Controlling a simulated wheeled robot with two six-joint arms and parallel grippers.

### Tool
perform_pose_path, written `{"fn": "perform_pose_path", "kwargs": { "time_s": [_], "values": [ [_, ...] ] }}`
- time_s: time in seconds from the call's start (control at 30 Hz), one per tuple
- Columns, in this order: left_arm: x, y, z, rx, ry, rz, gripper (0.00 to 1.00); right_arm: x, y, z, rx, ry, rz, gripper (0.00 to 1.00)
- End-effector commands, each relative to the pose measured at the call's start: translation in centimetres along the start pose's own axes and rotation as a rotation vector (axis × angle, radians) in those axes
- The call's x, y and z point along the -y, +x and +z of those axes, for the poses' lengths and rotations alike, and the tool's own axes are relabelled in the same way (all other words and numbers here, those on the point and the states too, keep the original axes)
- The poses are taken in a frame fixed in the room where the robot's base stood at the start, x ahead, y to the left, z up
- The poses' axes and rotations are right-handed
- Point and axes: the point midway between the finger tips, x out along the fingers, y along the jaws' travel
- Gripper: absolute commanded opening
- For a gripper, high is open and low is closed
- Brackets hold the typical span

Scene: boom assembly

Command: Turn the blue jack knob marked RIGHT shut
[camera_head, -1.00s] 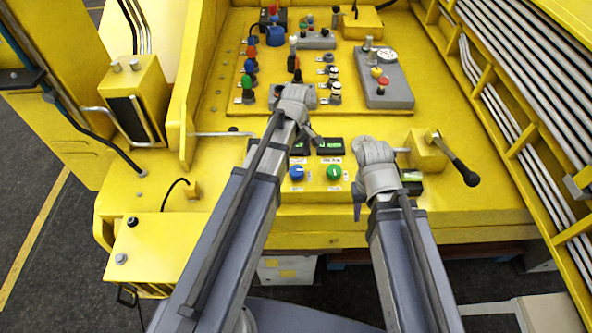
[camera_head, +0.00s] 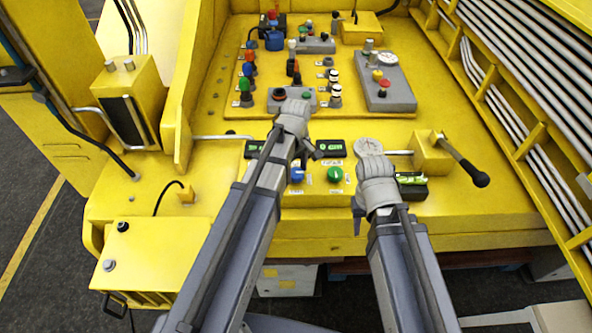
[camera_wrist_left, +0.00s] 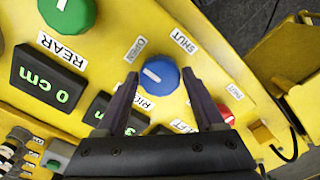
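The blue jack knob (camera_head: 297,175) sits on the yellow front panel, beside a green knob (camera_head: 335,174). In the left wrist view the blue knob (camera_wrist_left: 159,75) has a white pointer line, with labels OPEN and SHUT above it. A label beginning "RIG" below it is partly covered by my gripper. My left gripper (camera_wrist_left: 160,77) is open, its two dark fingers on either side of the knob; contact cannot be told. In the head view my left gripper (camera_head: 310,152) is just above the knob. My right gripper (camera_head: 357,218) is to the right of the knobs; its fingers are unclear.
In the left wrist view, a green knob labelled REAR (camera_wrist_left: 67,12), a "0 cm" display (camera_wrist_left: 48,84) and a red knob (camera_wrist_left: 226,115) are close by. A black-handled lever (camera_head: 465,163) stands at the right. Pipes (camera_head: 530,85) line the right side.

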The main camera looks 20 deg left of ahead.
Motion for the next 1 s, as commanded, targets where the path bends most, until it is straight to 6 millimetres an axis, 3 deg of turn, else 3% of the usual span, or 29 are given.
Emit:
{"fn": "perform_pose_path", "kwargs": {
  "time_s": [0.07,0.53,1.0],
  "values": [
    [0.0,0.0,0.0,0.0,0.0,0.0,0.6,0.0,0.0,0.0,0.0,0.0,0.0,0.4],
    [0.01,0.01,0.0,0.0,0.0,0.0,0.07,0.0,0.01,0.0,0.0,0.0,0.0,0.4],
    [0.01,0.01,0.0,0.0,0.146,0.0,0.06,0.0,0.01,0.0,0.0,0.0,0.0,0.4]
  ]
}}
